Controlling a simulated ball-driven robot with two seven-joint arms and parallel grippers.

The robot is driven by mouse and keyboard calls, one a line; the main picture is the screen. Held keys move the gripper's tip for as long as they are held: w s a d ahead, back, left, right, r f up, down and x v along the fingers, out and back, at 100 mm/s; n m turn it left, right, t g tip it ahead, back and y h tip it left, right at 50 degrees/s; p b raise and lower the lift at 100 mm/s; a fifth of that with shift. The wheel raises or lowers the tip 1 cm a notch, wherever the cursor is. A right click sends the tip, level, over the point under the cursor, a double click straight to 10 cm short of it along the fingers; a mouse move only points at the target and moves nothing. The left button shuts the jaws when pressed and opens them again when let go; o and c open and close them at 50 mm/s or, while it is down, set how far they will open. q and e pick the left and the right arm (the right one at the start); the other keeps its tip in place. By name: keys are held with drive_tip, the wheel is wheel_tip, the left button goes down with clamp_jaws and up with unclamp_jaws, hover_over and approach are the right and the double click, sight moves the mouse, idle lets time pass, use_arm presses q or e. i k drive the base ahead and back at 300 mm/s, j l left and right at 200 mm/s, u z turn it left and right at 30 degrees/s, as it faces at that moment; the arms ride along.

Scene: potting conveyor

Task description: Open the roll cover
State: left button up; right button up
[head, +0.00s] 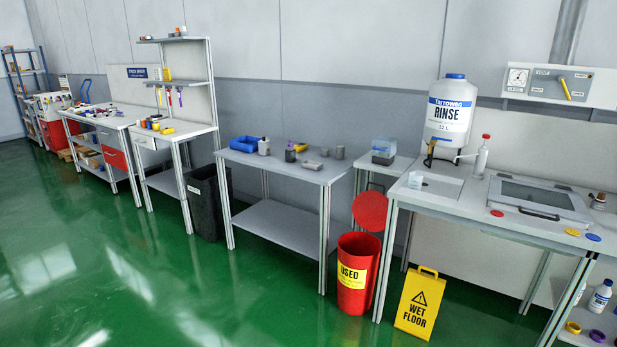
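I cannot make out anything that is clearly a roll cover. A grey framed cover with a dark window (538,194) lies flat and looks shut in the top of the right bench; a black handle (539,214) is at its front edge. I cannot tell whether this is the roll cover. Neither of my grippers is in view.
Green floor (190,290) is free at the left.

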sight(380, 138)
drive_tip(key=i+z, duration=0.15)
drive_tip(key=i, duration=0.4)
drive_tip(key=i+j+z, duration=0.1)
drive_tip(key=i, duration=0.45)
drive_tip(key=i+j+z, duration=0.15)
drive_tip(key=i, duration=0.4)
drive_tip(key=j, duration=0.1)
